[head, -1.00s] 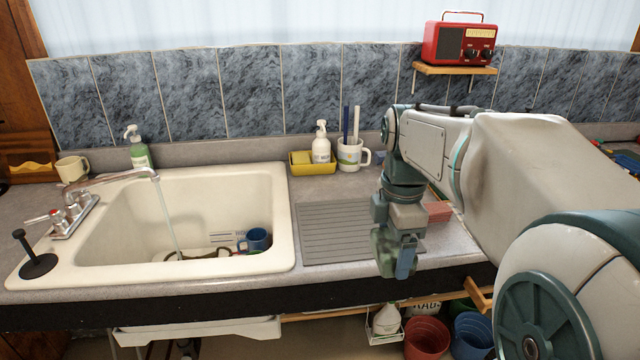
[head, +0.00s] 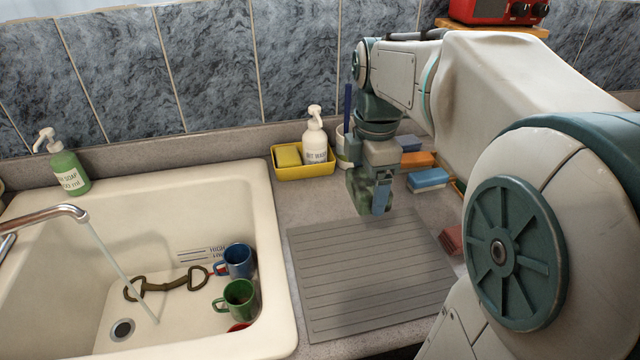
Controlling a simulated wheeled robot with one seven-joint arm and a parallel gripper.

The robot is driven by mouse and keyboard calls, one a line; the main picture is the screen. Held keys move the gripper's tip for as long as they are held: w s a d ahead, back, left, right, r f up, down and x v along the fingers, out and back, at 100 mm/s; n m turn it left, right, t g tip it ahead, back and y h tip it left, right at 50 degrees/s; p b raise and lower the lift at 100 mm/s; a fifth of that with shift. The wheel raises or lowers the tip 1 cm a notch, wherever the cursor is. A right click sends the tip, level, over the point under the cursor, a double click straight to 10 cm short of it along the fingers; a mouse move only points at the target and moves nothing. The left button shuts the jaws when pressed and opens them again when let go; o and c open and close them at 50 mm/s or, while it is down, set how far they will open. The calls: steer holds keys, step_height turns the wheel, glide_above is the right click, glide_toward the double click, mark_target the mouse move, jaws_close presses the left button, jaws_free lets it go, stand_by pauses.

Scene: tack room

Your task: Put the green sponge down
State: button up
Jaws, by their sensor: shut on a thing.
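My gripper (head: 372,208) points down above the back edge of the grey ribbed drying mat (head: 310,290), to the right of the sink. It is shut on the green sponge (head: 357,193), a mottled green piece mostly hidden by the fingers. The sponge appears to be held above the counter, but its exact height is hard to tell. The mat is bare.
A yellow caddy (head: 318,171) with a bottle stands behind the mat. Blue (head: 428,180) and orange (head: 418,160) blocks lie right of my gripper; a reddish block (head: 452,238) lies by the mat.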

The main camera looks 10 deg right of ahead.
steer(key=w+a+f, duration=0.1)
steer(key=w+f, duration=0.1)
steer(key=w, duration=0.1)
steer(key=w+a+f+p, duration=0.1)
steer(key=w+a+f, duration=0.1)
steer(key=w, duration=0.1)
steer(key=w+a+f, duration=0.1)
steer(key=w+f, duration=0.1)
steer(key=w, duration=0.2)
steer(key=shift+a+f, duration=0.15)
steer(key=shift+f, duration=0.15)
steer(key=shift+w+f, duration=0.15)
steer(key=shift+w, duration=0.05)
steer(key=shift+f+p, duration=0.3)
steer(key=shift+f, duration=1.65)
